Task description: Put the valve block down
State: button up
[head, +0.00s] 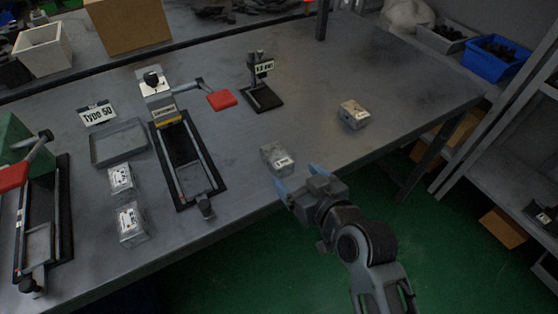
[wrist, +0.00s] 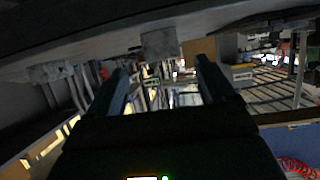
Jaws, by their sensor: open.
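A grey metal valve block (head: 277,158) with a white label rests on the table near its front edge. My gripper (head: 298,178) is open and empty at the front edge, its blue fingers pointing toward that block. The block is just ahead of the fingertips, apart from them. In the wrist view, which looks upside down, a block (wrist: 158,43) shows ahead and between the two spread fingers (wrist: 161,68). A second valve block (head: 353,114) lies farther right on the table. Two more labelled blocks (head: 120,179) (head: 130,223) lie at left.
An empty grey tray (head: 97,151) lies by a "Type 50" sign (head: 97,114). A black clamp fixture (head: 188,170) with a red handle (head: 222,100) stands mid-table, another at far left. A small labelled stand (head: 262,92) is behind. The tabletop around the right block is clear.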

aim_at(277, 153)
jog(key=shift+w+a+r+n, duration=0.4)
jog(key=shift+w+a+r, duration=0.3)
jog(key=shift+w, duration=0.25)
jog(key=shift+w+a, duration=0.2)
jog(key=shift+w, duration=0.05)
jog(key=shift+f+p+x, duration=0.2)
jog(key=shift+p+x, duration=0.45)
jog(key=shift+x, duration=3.05)
jog(key=shift+s, duration=0.15)
jog(key=shift+c, duration=0.3)
jog(key=shift+r+y, duration=0.1)
jog(key=shift+y, duration=0.2)
jog(key=c, duration=1.4)
